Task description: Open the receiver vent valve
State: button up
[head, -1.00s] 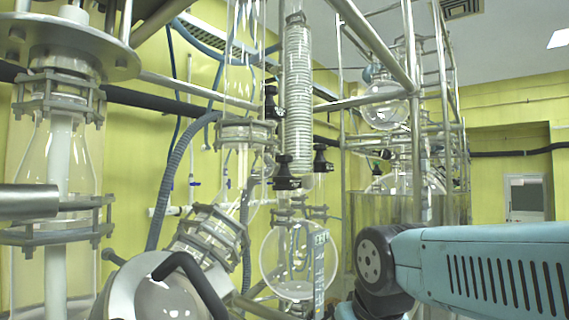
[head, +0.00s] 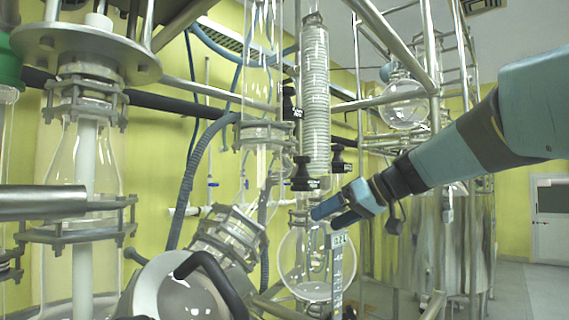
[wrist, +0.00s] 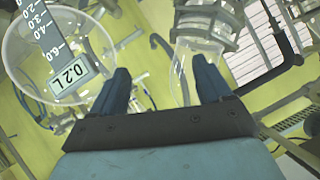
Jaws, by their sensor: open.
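The round glass receiver flask (head: 312,268) hangs below the coiled glass column (head: 315,95), with a level strip marked 0.2 L (head: 337,262) in front of it. Black valve knobs sit above the receiver: one left of the column's foot (head: 302,173), one right of it (head: 339,158), and a higher one (head: 288,102). I cannot tell which is the receiver vent valve. My gripper (head: 327,214) is open and empty, in front of the receiver's upper right and below the lower knobs. In the wrist view, my gripper (wrist: 161,66) has the receiver (wrist: 70,50) at its left; no knob shows clearly between its fingers.
A clamped glass vessel (head: 80,190) stands at the left. A silver round part with a black handle (head: 180,285) is at the lower left. Metal rails cross behind and above my arm. A steel tank (head: 435,235) stands behind at the right. Open floor (head: 520,285) shows far right.

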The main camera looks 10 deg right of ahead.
aim_at(308, 161)
jog(key=w+d+r+n+t+y, duration=0.45)
jog(key=w+d+r, duration=0.5)
jog(key=r, duration=0.35)
jog(key=shift+t+h, duration=0.25)
jog(key=shift+h, duration=0.1)
jog(key=x, duration=1.3)
jog(key=shift+w+a+r, duration=0.1)
jog(key=shift+a+r, duration=0.05)
jog(key=shift+c, duration=0.4)
jog(key=c, duration=1)
jog(key=shift+o, duration=0.2)
